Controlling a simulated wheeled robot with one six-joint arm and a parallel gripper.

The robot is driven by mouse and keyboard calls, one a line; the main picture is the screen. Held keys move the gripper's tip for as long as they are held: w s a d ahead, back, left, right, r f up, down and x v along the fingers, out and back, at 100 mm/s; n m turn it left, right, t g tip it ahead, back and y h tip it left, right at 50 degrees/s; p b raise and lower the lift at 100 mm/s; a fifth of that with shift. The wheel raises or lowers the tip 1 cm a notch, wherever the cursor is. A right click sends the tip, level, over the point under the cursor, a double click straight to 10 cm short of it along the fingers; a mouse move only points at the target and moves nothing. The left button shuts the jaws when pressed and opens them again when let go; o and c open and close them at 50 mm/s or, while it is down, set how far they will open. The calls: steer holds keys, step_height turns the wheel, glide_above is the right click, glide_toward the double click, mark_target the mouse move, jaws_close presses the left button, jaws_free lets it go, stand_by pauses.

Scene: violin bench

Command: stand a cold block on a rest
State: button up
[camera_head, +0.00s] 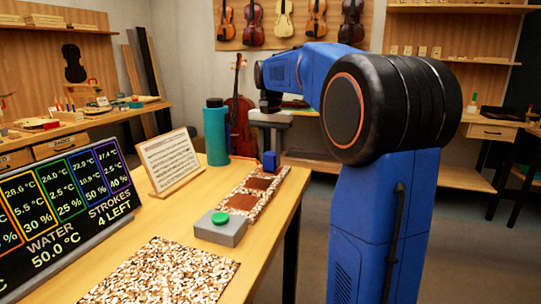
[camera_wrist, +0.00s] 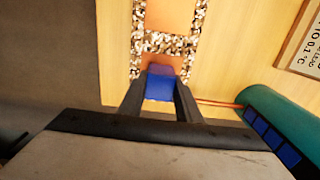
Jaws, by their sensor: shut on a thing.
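A blue block (camera_head: 269,161) is at the far end of a speckled strip (camera_head: 226,217) with brown square rests (camera_head: 242,202) set in it. In the wrist view the block (camera_wrist: 160,88) sits between the two dark fingers of my gripper (camera_wrist: 161,80), which is shut on it. A brown-orange square (camera_wrist: 177,62) shows just beyond the block, partly hidden by it. I cannot tell whether the block touches the square or hangs just above it. In the head view the fingers are too small to make out.
A teal flask (camera_head: 216,132) stands left of the block, close to my gripper in the wrist view. A sheet on a stand (camera_head: 170,160), a grey box with a green button (camera_head: 220,228), a speckled mat (camera_head: 165,272) and a display board (camera_head: 62,213) share the table.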

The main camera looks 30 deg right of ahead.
mark_target(271, 153)
steer(key=o, duration=1.1)
step_height(271, 153, up, 17)
steer(key=shift+r, duration=0.15)
steer(key=shift+s, duration=0.1)
